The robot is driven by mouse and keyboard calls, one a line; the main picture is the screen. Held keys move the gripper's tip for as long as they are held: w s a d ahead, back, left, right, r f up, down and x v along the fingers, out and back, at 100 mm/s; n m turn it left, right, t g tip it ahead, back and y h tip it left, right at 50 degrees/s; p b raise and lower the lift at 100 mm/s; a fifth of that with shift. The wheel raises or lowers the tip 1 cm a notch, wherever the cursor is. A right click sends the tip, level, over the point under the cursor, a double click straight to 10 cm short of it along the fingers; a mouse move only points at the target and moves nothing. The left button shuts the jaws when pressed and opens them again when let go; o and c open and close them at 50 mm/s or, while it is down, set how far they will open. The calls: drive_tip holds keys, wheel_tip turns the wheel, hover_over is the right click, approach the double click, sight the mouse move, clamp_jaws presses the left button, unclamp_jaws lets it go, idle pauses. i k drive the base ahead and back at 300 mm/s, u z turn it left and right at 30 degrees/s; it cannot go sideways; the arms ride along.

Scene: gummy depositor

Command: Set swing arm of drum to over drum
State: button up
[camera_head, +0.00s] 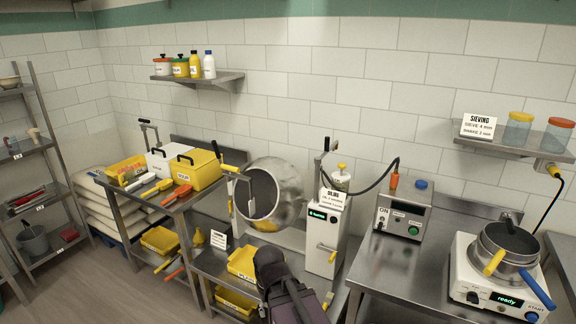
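The drum (289,187) is a shiny metal vessel with its dark mouth toward the front left. A thin metal arm with a yellow grip (231,169) stands at the left of the mouth; a bar hangs from it by the rim. An upright lever with a black top (326,146) stands right of the drum, by the white machine housing (323,243). I cannot tell for certain which of these is the swing arm. My dark arm rises from the bottom edge, below the drum. My gripper's fingers do not show, so its hold is hidden.
A yellow tray (242,263) lies below the drum, close to my arm. At right are a control box (402,213) with a hose and a sieving machine (492,280) with a pan. A table with yellow bins (199,169) stands at left.

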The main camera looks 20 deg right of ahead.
sight(334, 146)
drive_tip(key=u, duration=0.6)
drive_tip(key=k, duration=0.85)
drive_tip(key=z, duration=1.15)
drive_tip(key=i, duration=1.05)
drive_tip(key=u, duration=0.1)
